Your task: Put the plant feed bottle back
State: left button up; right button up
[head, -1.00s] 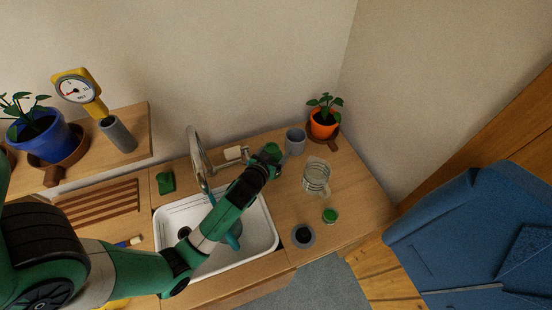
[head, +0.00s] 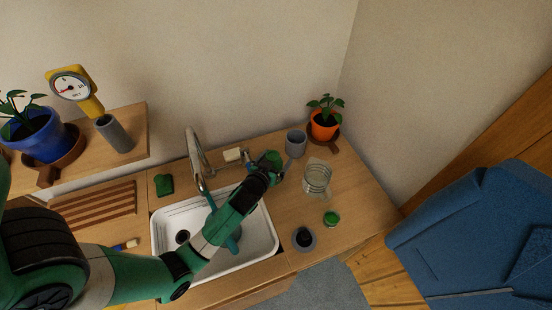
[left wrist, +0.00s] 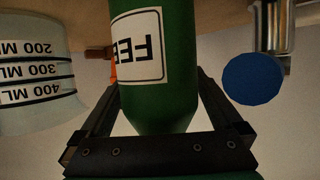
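The green plant feed bottle (left wrist: 178,60) fills the middle of the left wrist view, where its label and the jug's numbers both read upside down. My left gripper (left wrist: 158,82) has a finger against each side of it. In the head view the bottle (head: 270,159) is at the end of my left arm, behind the sink and left of a grey cup (head: 296,143). The bottle's base is cut off in the wrist view, so I cannot tell whether it touches the counter. My right gripper is not in view.
A glass measuring jug (head: 317,179) stands close to the right of the bottle. An orange plant pot (head: 323,125), a green cap or tub (head: 331,219) and a grey dish (head: 304,239) are on the counter. The tap (head: 195,153) rises left of my gripper, over the white sink (head: 264,243).

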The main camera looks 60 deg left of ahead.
pick_arm(q)
jog(key=shift+r, duration=0.15)
jog(key=shift+s+d+r+p, duration=0.15)
jog(key=shift+s+d+p, duration=0.05)
jog(key=shift+p, duration=0.1)
jog(key=p+v, duration=0.1)
jog(key=v, duration=1)
jog(key=shift+s+p, duration=0.2)
jog(key=shift+p, duration=0.15)
jog(key=shift+d+r, duration=0.1)
